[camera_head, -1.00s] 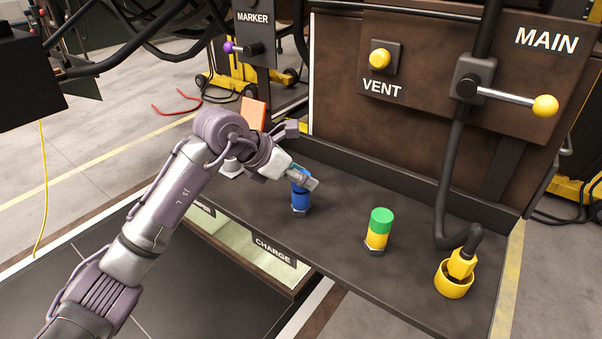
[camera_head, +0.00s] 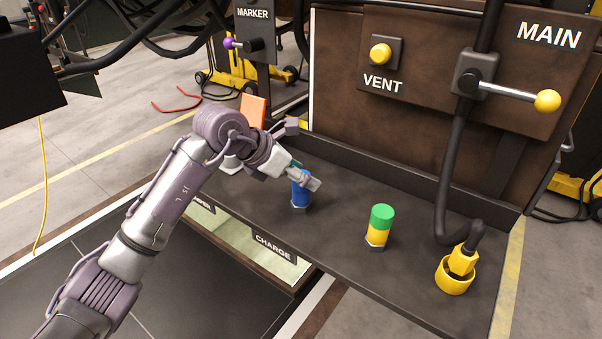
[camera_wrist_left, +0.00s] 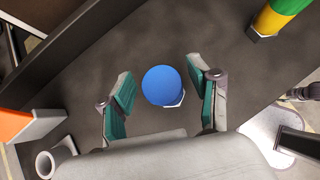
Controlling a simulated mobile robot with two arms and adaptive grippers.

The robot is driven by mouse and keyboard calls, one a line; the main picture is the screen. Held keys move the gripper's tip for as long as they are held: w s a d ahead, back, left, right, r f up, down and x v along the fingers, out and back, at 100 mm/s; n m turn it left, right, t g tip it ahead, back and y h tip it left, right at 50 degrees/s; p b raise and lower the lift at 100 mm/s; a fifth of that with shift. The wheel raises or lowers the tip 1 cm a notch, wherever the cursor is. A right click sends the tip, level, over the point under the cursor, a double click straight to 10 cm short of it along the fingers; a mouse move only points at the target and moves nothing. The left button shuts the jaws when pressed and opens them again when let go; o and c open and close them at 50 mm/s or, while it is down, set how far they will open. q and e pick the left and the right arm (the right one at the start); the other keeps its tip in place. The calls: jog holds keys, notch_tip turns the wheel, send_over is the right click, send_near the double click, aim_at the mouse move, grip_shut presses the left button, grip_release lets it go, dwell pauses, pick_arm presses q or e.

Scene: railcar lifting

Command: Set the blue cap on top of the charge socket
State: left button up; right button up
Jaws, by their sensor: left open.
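The blue cap (camera_wrist_left: 163,85) shows from above in the left wrist view as a round blue top over a pale hex base. In the head view it appears to sit upright on the blue charge socket (camera_head: 300,196), but the fingers partly hide the join. The CHARGE label (camera_head: 273,248) is on the bench front. My left gripper (camera_head: 305,178) is open, with its teal-padded fingers on either side of the cap; the wrist view (camera_wrist_left: 163,100) shows a gap on both sides. My right gripper is not in view.
A green-capped yellow socket (camera_head: 379,228) stands to the right. Further right is a yellow plug (camera_head: 460,264) with a black cable. An orange block (camera_head: 253,110) stands behind my wrist. The dark panel with the VENT button (camera_head: 381,54) and MAIN lever (camera_head: 515,95) rises behind.

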pick_arm(q)
jog(key=b+v, duration=0.2)
jog(key=v, duration=1)
jog(key=shift+r+b, duration=0.25)
jog(key=shift+b, duration=0.15)
